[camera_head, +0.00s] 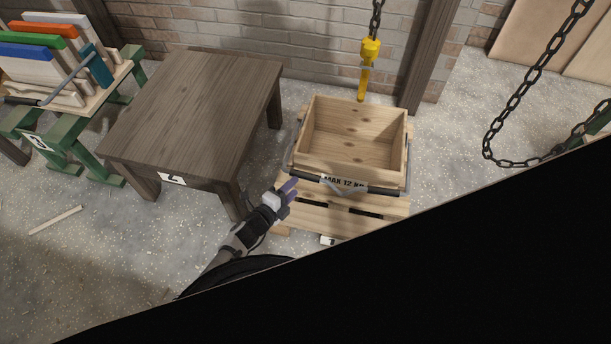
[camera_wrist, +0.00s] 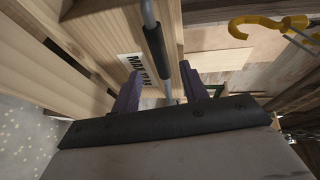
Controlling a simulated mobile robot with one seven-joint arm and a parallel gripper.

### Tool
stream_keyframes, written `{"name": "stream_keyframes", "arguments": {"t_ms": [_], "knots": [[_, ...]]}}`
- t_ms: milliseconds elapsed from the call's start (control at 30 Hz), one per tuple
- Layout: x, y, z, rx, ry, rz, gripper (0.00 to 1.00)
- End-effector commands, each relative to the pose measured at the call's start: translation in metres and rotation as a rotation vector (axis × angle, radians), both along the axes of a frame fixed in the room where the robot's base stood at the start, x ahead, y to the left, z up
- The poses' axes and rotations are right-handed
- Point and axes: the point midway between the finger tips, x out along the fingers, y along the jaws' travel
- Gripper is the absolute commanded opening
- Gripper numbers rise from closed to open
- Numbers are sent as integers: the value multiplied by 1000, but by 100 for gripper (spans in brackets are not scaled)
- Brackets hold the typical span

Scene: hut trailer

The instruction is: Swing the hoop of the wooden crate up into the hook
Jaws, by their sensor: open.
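The open wooden crate (camera_head: 352,168) stands on a pallet, with a "MAX 12 KG" label on its front. Its metal hoop hangs down across the front, with a dark grip sleeve (camera_head: 381,190); the sleeve also shows in the wrist view (camera_wrist: 155,45). The yellow hook (camera_head: 369,52) hangs on a chain above the crate's back edge and shows at top right in the wrist view (camera_wrist: 267,24). My gripper (camera_head: 291,187) is open at the crate's front left corner. In the wrist view its purple fingers (camera_wrist: 160,88) appear either side of the hoop bar; I cannot tell whether they touch it.
A dark wooden table (camera_head: 195,105) stands left of the crate. The pallet (camera_head: 370,222) lies under the crate. A loose chain (camera_head: 520,95) hangs at the right. A green trestle (camera_head: 75,150) with coloured boards is at far left. Black covers the head view's lower right.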

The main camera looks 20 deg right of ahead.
Motion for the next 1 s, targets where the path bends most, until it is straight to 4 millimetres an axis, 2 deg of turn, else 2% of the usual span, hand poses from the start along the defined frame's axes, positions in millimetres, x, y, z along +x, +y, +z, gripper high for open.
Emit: {"name": "stream_keyframes", "arguments": {"t_ms": [200, 433, 867, 1000], "knots": [[21, -35, -9, -1, 1, -2, 44], [36, -56, -13, 1, 1, 0, 44], [41, -62, -14, 1, 1, 2, 44], [41, -62, -14, 1, 1, 2, 28]]}}
